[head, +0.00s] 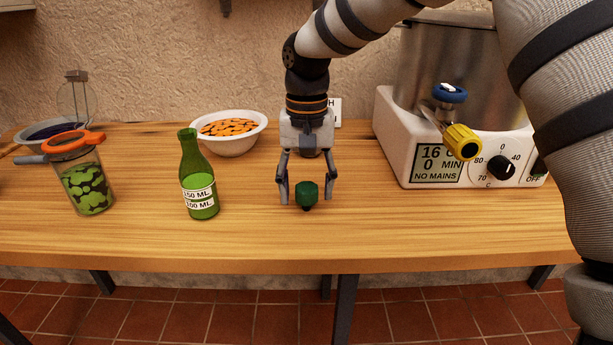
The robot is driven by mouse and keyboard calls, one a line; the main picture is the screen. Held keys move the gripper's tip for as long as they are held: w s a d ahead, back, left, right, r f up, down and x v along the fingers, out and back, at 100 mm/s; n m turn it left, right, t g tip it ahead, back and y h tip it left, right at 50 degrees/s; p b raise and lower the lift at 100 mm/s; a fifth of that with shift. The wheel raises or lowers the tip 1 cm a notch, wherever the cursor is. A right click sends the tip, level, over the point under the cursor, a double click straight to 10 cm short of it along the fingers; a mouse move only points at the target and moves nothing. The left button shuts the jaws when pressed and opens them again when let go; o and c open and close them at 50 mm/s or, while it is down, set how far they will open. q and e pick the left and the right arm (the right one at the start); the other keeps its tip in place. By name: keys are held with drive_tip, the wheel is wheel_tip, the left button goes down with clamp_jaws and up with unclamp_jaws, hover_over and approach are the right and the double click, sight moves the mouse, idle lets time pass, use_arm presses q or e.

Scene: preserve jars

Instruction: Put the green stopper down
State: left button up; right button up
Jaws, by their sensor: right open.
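The green stopper (307,193) is a small dark green piece with a narrower lower end, at the middle of the wooden table (400,232). It looks to be on the table top, though its contact is hard to make out. My right gripper (308,197) points down over it, fingers open, one on each side of the stopper with gaps between. My left gripper is not in view.
A green bottle (198,185) stands to the left. Further left is a jar (87,187) with an orange rim. A white bowl (233,143) of orange pieces sits behind. A white heating unit (395,132) with a steel pot (455,60) stands right. The table front is clear.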

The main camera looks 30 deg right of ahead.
sight(307, 187)
wheel_tip(307, 187, up, 12)
drive_tip(key=shift+f, duration=0.1)
idle(0.5)
